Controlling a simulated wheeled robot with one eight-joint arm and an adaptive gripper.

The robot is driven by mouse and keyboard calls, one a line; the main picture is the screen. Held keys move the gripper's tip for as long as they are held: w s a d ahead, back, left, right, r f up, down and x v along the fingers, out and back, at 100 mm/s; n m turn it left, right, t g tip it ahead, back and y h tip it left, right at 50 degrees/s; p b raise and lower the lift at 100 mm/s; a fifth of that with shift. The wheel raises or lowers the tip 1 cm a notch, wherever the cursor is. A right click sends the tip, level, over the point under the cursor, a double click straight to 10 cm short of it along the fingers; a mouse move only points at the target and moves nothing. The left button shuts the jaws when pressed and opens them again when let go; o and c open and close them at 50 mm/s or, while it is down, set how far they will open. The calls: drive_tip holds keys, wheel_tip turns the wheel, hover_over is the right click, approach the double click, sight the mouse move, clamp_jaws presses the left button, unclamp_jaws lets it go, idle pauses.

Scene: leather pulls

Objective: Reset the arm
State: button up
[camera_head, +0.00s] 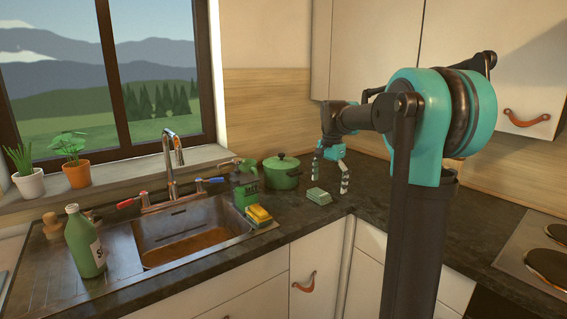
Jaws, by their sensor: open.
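My gripper (331,178) hangs above the dark counter (362,196) near the corner, to the right of the sink. Its two fingers are spread apart with nothing held between them. A small green block-shaped item (318,196) lies on the counter just below and between the fingers; it appears apart from them, though the exact gap is hard to tell. My arm extends from the teal joint at the right toward the corner.
A green pot (283,173) stands left of my gripper. A yellow sponge (259,214) and a dark green container (246,192) are by the sink (187,246). A tap (170,165) and a green bottle (85,243) stand farther left. Upper cabinets (375,45) hang above; a stove (545,262) is at right.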

drive_tip(key=s+d+f+n+t, duration=0.1)
drive_tip(key=s+f+n, duration=0.3)
drive_tip(key=s+f, duration=0.6)
drive_tip(key=s+d+f+n+t, duration=0.2)
drive_tip(key=s+f+n, duration=0.3)
drive_tip(key=s+f, duration=0.6)
drive_tip(key=s, duration=0.6)
drive_tip(key=shift+s+d+f+n+t, duration=0.25)
drive_tip(key=shift+s+d+n+t, duration=0.05)
drive_tip(key=shift+t, duration=0.1)
